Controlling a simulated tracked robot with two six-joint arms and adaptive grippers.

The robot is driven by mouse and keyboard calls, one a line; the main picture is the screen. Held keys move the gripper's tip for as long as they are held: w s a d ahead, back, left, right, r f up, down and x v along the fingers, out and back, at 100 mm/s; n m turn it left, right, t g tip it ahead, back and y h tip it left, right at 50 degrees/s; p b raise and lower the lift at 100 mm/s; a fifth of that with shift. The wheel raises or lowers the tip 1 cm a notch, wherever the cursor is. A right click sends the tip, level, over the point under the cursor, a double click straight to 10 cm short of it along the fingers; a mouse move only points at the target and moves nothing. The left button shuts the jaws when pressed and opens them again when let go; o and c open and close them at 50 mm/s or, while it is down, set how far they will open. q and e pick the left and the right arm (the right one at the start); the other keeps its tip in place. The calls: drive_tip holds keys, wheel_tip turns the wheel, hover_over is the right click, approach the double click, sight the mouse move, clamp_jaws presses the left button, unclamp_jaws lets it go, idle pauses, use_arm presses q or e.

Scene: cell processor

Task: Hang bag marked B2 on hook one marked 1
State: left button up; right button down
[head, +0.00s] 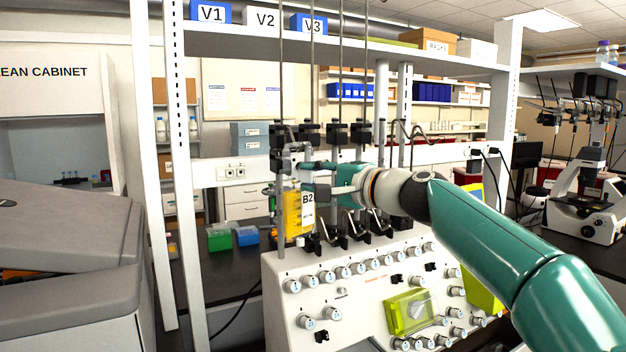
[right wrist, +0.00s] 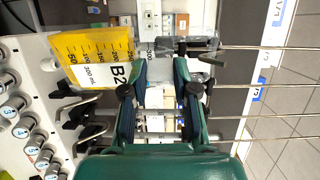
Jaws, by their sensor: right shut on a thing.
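Bag B2 (head: 291,213) is yellow with a white label. It hangs upright at the left end of the cell processor's row of rods. It also shows in the right wrist view (right wrist: 88,52), turned on its side. My right gripper (head: 312,180) reaches in from the right and is shut at the bag's top end. Its fingers (right wrist: 162,58) show in the right wrist view, beside the bag's top. Black clamps with hooks (head: 309,132) sit on several vertical rods above. I cannot read a 1 on any hook, nor tell whether the bag touches one. My left gripper is out of view.
The white cell processor panel (head: 300,271) with several knobs stands below. More black holders with metal hooks (head: 355,231) line its top edge. A shelf (head: 400,55) with labels V1, V2 and V3 runs above. A grey machine (head: 70,230) stands at left, a microscope (head: 588,200) at right.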

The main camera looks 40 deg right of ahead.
drive_tip(key=shift+f, duration=0.15)
drive_tip(key=shift+c, duration=1.6)
unclamp_jaws()
drive_tip(key=shift+w, duration=0.1)
drive_tip(key=s+b, duration=0.3)
drive_tip(key=s, duration=0.4)
drive_tip(key=shift+r, duration=0.2)
